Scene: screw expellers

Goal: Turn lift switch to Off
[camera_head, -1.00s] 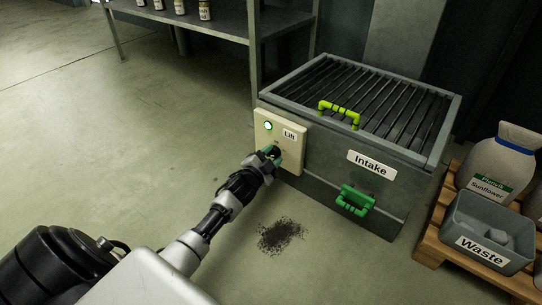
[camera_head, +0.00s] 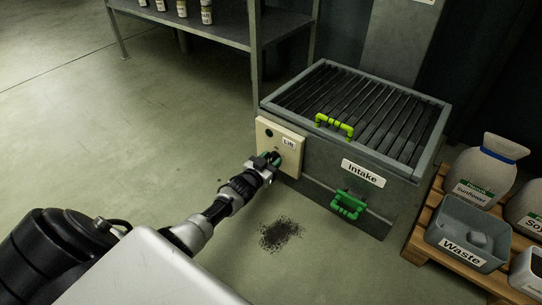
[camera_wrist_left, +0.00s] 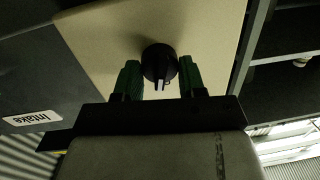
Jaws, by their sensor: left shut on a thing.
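The lift switch (camera_wrist_left: 158,60) is a round black knob with a white pointer mark on a cream panel (camera_head: 279,158). The panel is on the left part of the grey intake box and bears a "Lift" label (camera_head: 289,142). A small round lamp (camera_head: 268,133) above the switch is dark. My left gripper (camera_head: 269,161) is at the panel and shut on the switch. In the left wrist view its green fingers (camera_wrist_left: 160,82) stand on either side of the knob. In the head view the gripper mostly hides the knob. My right gripper is not in view.
The intake box (camera_head: 330,165) has a slatted grate with a yellow-green handle (camera_head: 334,124) and a green front handle (camera_head: 348,205). A pallet (camera_head: 422,232) with sacks and a waste bin (camera_head: 462,232) stands right. A shelf (camera_head: 225,30) stands behind. The floor at left is clear.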

